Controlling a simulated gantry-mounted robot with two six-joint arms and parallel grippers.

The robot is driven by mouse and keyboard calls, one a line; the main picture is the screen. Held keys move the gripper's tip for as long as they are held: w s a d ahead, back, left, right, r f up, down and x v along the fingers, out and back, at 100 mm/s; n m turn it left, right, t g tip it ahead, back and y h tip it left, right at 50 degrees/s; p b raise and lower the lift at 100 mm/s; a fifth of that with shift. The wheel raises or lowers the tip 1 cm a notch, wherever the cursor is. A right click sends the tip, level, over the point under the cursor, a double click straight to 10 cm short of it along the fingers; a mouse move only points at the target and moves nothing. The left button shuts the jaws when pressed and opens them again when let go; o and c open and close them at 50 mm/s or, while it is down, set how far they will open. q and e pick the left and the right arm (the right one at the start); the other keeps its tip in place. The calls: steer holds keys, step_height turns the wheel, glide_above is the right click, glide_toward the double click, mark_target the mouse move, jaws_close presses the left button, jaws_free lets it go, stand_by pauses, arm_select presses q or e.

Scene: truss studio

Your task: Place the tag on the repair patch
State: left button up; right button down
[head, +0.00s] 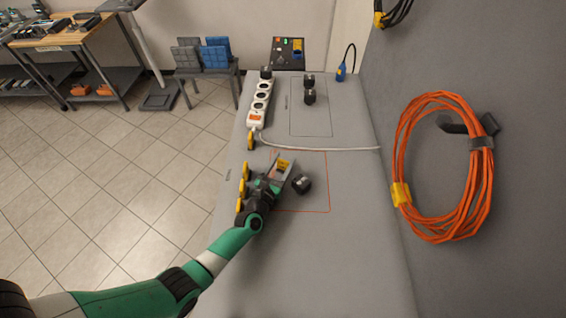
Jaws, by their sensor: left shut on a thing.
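The repair patch (317,201) is a red-outlined rectangle on the grey bench top, in the middle of the head view. My left gripper (281,170) is over the left part of this patch, shut on a small orange-yellow tag (284,164). The fingers and the dark gripper body partly hide the tag. I cannot tell whether the tag touches the bench top. A black round plug-like piece (302,184) lies inside the outline, just right of the gripper. My right gripper is not in view.
A white power strip (259,101) lies farther back; its pale cord (320,147) crosses behind the patch. Black plugs (309,96) stand in a grey-outlined area. An orange cable coil (403,150) hangs at right. The near bench is clear.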

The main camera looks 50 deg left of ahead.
arm_select(q)
steer(key=o, duration=0.9)
steer(key=shift+f, duration=0.2)
steer(key=shift+o, duration=0.8)
steer(key=shift+r, duration=0.1)
steer(key=shift+r+p, duration=0.3)
steer(key=shift+p, duration=0.05)
steer(key=p+v, duration=0.1)
steer(key=v, duration=0.6)
steer(key=shift+s+d+f+p, duration=0.15)
steer(key=shift+s+p, duration=0.1)
steer(key=shift+p, duration=0.05)
